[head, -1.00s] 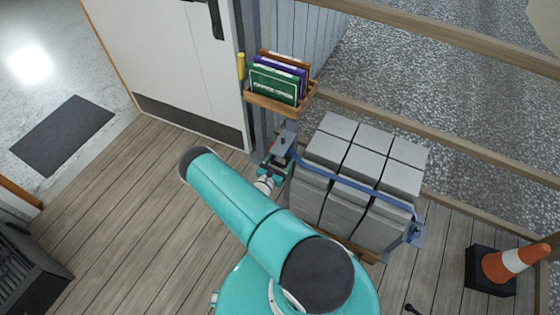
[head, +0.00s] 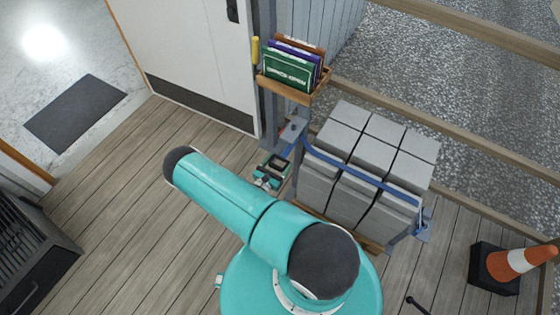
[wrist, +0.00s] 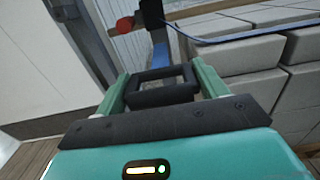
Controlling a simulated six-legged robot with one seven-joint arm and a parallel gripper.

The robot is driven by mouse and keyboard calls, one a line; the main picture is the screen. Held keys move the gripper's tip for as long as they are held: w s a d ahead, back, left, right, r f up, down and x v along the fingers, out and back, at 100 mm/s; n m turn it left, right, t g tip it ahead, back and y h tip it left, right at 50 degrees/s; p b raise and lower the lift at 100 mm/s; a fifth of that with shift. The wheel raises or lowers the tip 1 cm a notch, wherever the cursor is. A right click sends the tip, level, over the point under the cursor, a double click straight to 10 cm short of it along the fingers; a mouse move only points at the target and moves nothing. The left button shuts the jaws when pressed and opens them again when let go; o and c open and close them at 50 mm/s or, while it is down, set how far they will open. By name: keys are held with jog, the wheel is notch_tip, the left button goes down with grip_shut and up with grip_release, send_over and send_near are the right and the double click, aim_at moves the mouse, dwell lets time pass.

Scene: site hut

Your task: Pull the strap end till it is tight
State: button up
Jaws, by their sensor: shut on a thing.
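A blue strap (head: 362,179) runs over the stack of grey blocks (head: 378,149), from a buckle (head: 293,129) on a grey post at the left to a blue anchor (head: 423,229) at the lower right. It looks nearly straight along the blocks. The loose strap end (head: 287,151) runs down from the buckle to my gripper (head: 272,166). In the wrist view my gripper (wrist: 163,85) is shut on the strap end (wrist: 160,50), which stretches away to the dark buckle. A red-tipped part (wrist: 125,25) shows beside it.
A wooden rack (head: 295,92) with folders hangs above the buckle. A door (head: 185,60) is at the left. A traffic cone (head: 515,263) stands at the lower right, and a dark slatted unit (head: 35,260) at the lower left. The floor left of my arm is clear.

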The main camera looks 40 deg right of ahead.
jog(key=o, duration=1.4)
jog(key=v, duration=1.3)
jog(key=shift+a, duration=0.4)
jog(key=shift+r, duration=0.1)
jog(key=w+a+r+m+g+y, duration=0.25)
jog(key=r+m+g, duration=0.35)
jog(key=r, duration=0.9)
jog(key=w+a+r+m+g+y, duration=0.1)
jog(key=a+r+m+g+y, duration=0.2)
jog(key=r+m, duration=0.8)
jog(key=s+a+r+m+t+y, duration=0.1)
jog(key=s+r+t+y, duration=0.1)
jog(key=r, duration=0.8)
jog(key=s+a+r+m+t+y, duration=0.2)
jog(key=s+r+y, duration=0.3)
jog(key=r, duration=0.5)
jog(key=s+a+r+m+t+y, duration=0.2)
jog(key=s+r+t+y, duration=0.2)
jog(key=r, duration=0.6)
jog(key=shift+s+a+y, duration=0.1)
jog(key=shift+s+y, duration=0.15)
jog(key=shift+s, duration=0.8)
